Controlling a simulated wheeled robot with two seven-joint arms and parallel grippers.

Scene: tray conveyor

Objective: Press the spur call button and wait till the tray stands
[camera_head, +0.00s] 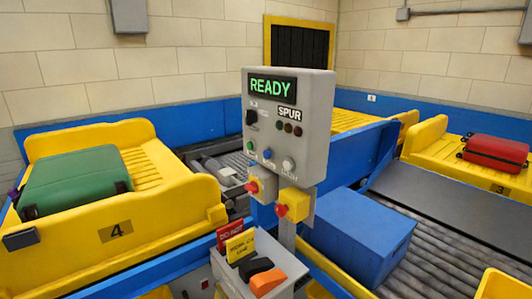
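A grey control panel (318,125) stands upright in the middle, with a green "READY" display (272,86) and a "SPUR" label (289,113). Along its lower part are a green button (251,148), a blue button (267,153) and a white button (288,164). Their small labels are too blurred to read, so I cannot tell which is the spur call button. A yellow tray marked 4 (165,225) at the left holds a green suitcase. A yellow tray marked 3 (438,146) at the right holds a red suitcase. Neither gripper is in view.
Two red stop knobs on yellow boxes (293,203) sit below the panel. A grey holder (228,277) with red and yellow tags stands in front. A blue box (358,232) is right of the post, beside the rollers (440,245). Blue rails flank the trays.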

